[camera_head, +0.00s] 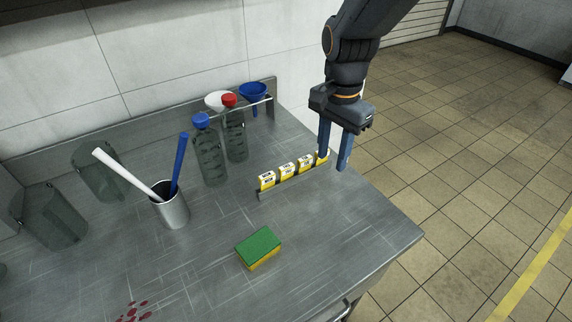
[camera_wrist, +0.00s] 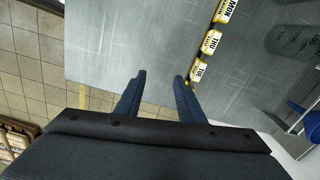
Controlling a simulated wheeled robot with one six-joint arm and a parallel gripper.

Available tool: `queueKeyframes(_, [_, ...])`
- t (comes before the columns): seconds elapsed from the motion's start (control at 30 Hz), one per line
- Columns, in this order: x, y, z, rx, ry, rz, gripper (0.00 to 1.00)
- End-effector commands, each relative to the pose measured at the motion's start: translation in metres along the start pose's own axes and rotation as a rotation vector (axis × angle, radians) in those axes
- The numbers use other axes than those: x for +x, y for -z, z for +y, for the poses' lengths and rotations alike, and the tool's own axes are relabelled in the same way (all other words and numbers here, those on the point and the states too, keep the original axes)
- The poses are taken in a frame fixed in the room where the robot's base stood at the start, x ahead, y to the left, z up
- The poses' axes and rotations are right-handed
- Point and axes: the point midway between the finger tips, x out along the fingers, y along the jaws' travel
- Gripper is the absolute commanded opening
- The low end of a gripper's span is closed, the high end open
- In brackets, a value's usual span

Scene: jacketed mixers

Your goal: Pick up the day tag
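Several yellow-and-white day tags stand in a row in a narrow dark holder (camera_head: 262,195) on the metal table. Three show clearly in the head view: the left tag (camera_head: 267,180), the middle tag (camera_head: 287,170) and the right one (camera_head: 305,163). A further tag at the right end is partly hidden by my finger. In the wrist view I read MON (camera_wrist: 226,10), THU (camera_wrist: 213,41) and TUE (camera_wrist: 200,71). My gripper (camera_head: 332,162) points down at the right end of the row, fingers apart. In the wrist view, the space between its fingertips (camera_wrist: 160,76) is empty, beside the row.
A green-and-yellow sponge (camera_head: 258,248) lies in front. Two bottles, blue-capped (camera_head: 209,155) and red-capped (camera_head: 234,135), stand behind the tags. A metal cup (camera_head: 170,207) holds white and blue rods. Funnels (camera_head: 253,92) hang at the back rail. The table's front right is clear.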

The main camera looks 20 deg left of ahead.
Motion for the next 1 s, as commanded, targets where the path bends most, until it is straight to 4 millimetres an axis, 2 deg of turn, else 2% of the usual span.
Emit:
queueKeyframes(0.03, [-0.006, -0.018, -0.023, 0.025, -0.002, -0.001, 0.35])
queueKeyframes(0.1, [-0.009, -0.036, -0.047, 0.077, -0.001, 0.0, 0.35])
queueKeyframes(0.2, [-0.012, -0.055, -0.069, 0.128, -0.002, 0.0, 0.35])
queueKeyframes(0.3, [-0.011, -0.064, -0.079, 0.159, -0.003, 0.0, 0.35])
queueKeyframes(0.67, [0.021, -0.065, -0.082, 0.172, -0.004, 0.0, 0.35])
queueKeyframes(1.0, [0.06, -0.064, -0.083, 0.171, -0.003, 0.0, 0.35])
